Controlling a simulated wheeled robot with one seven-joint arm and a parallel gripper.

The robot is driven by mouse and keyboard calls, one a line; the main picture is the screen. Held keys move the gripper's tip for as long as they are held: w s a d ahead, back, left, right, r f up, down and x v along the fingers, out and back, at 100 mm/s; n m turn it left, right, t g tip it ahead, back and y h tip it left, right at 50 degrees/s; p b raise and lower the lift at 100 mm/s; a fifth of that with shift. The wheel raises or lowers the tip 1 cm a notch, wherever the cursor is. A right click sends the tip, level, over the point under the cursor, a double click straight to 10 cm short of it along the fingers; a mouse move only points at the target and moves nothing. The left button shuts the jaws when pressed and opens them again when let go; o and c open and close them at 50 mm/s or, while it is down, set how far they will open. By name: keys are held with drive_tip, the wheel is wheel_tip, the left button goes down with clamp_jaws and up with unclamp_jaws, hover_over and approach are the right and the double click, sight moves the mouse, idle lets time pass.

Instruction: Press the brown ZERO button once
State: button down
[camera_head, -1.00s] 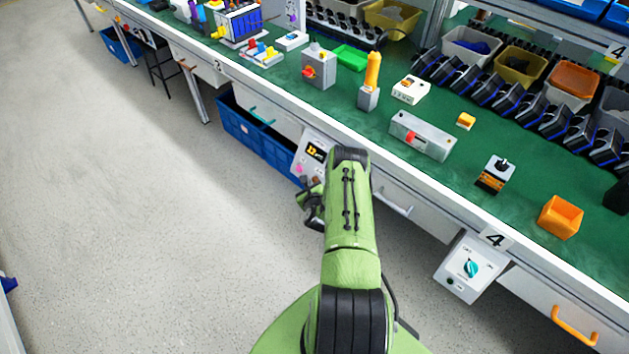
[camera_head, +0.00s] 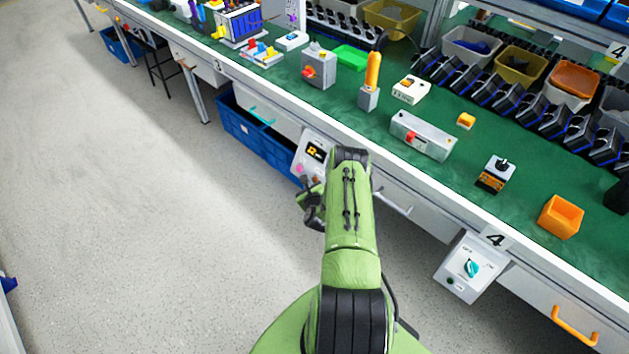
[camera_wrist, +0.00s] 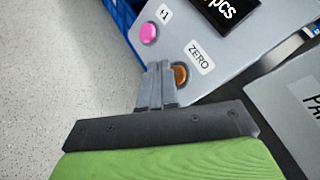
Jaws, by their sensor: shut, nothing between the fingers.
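The brown button (camera_wrist: 180,74) is on a grey panel (camera_wrist: 215,85) in the wrist view, beside the label ZERO (camera_wrist: 200,57). My gripper (camera_wrist: 158,68) is shut and empty, with its fingertips at the button's left edge. The fingers hide part of the button, and I cannot tell whether they touch it. In the head view the panel (camera_head: 299,169) with its dark display (camera_head: 316,150) hangs at the bench front, and my arm covers its lower right part.
A pink button (camera_wrist: 148,32) marked ±1 or +1 is up and left of the brown one. A display (camera_wrist: 226,12) reading "pcs" is above. A second grey panel (camera_wrist: 290,110) is at the right. A rotary switch box (camera_head: 471,267) hangs farther along the bench.

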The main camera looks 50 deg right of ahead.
drive_tip(key=shift+d+f+b, duration=0.2)
drive_tip(key=shift+d+b, duration=0.15)
drive_tip(key=shift+b, duration=0.05)
drive_tip(key=shift+d+f+b, duration=0.2)
drive_tip(key=shift+d+b, duration=0.15)
drive_tip(key=shift+b, duration=0.1)
idle(0.4)
idle(0.3)
drive_tip(key=shift+a+r+p, duration=0.4)
drive_tip(key=shift+a+p, duration=0.15)
drive_tip(key=shift+a, duration=0.2)
drive_tip(key=shift+a+r+p, duration=0.4)
drive_tip(key=shift+a+p, duration=0.1)
drive_tip(key=shift+a, duration=0.2)
drive_tip(key=shift+a+r+p, duration=0.45)
drive_tip(key=shift+a+p, duration=0.1)
drive_tip(key=shift+a, duration=0.2)
drive_tip(key=shift+a+r+p, duration=0.4)
drive_tip(key=shift+a+p, duration=0.1)
drive_tip(key=shift+a, duration=0.2)
